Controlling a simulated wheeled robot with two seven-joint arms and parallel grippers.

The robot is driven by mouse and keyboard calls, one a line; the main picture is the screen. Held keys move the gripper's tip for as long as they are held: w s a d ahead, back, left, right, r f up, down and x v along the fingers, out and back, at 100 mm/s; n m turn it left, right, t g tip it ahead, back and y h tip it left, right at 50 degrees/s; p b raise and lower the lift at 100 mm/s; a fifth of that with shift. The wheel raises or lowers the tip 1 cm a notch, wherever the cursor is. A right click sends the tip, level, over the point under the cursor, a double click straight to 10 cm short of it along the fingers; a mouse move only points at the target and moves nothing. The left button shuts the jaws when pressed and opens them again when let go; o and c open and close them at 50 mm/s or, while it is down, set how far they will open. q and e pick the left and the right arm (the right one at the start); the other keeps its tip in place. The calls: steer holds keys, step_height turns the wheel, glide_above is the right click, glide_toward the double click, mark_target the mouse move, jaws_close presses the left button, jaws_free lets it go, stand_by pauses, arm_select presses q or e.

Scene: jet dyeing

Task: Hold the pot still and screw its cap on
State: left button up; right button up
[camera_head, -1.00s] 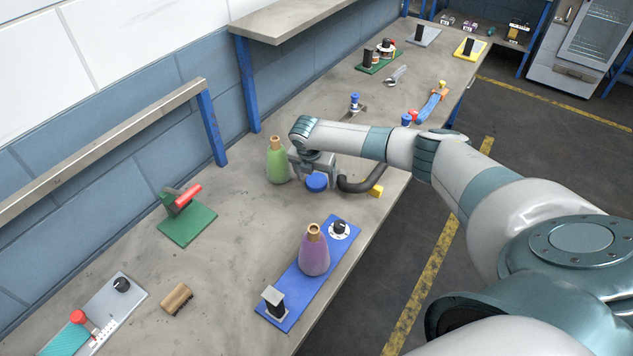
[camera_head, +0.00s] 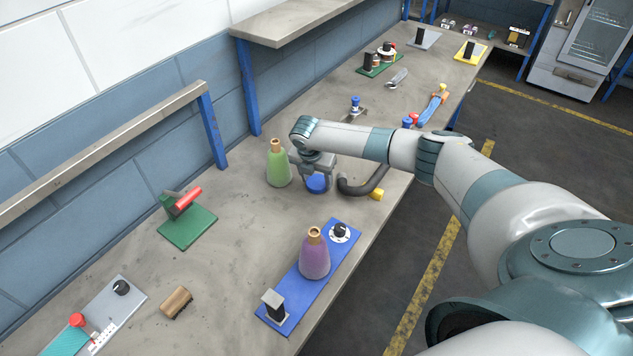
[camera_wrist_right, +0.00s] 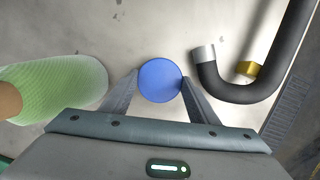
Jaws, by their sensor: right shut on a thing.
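A round blue cap (camera_head: 317,184) is at the middle of the bench, close to the green cone. In the right wrist view the blue cap (camera_wrist_right: 160,80) shows from above as a plain disc. My right gripper (camera_head: 316,178) is shut on it, and in the wrist view one finger of the gripper (camera_wrist_right: 158,88) lies against each side. I cannot tell whether a pot stands under the cap; no separate pot body shows. My left gripper is in neither view.
A green yarn cone (camera_head: 278,167) stands just left of the gripper. A purple cone (camera_head: 314,256) stands on a blue board (camera_head: 292,297) nearer me.

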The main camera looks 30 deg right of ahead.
mark_target(319, 179)
steer(key=shift+r, duration=0.4)
step_height(319, 179, up, 2)
steer(key=shift+d+r+b, duration=0.1)
steer(key=shift+r+b, duration=0.15)
steer(key=shift+b, duration=0.55)
steer(key=s+d+r+b, duration=0.1)
steer(key=s+d+r, duration=0.1)
steer(key=s, duration=0.1)
steer(key=s+d+r+b, duration=0.1)
steer(key=s+d+r, duration=0.1)
steer(key=s+d+r+b, duration=0.1)
steer(key=s+d+r, duration=0.1)
steer(key=s, duration=0.1)
steer(key=shift+s, duration=0.3)
steer(key=shift+s+d+r, duration=0.25)
steer(key=shift+s+r, duration=0.2)
steer(key=shift+s, duration=0.05)
steer(key=shift+s, duration=0.1)
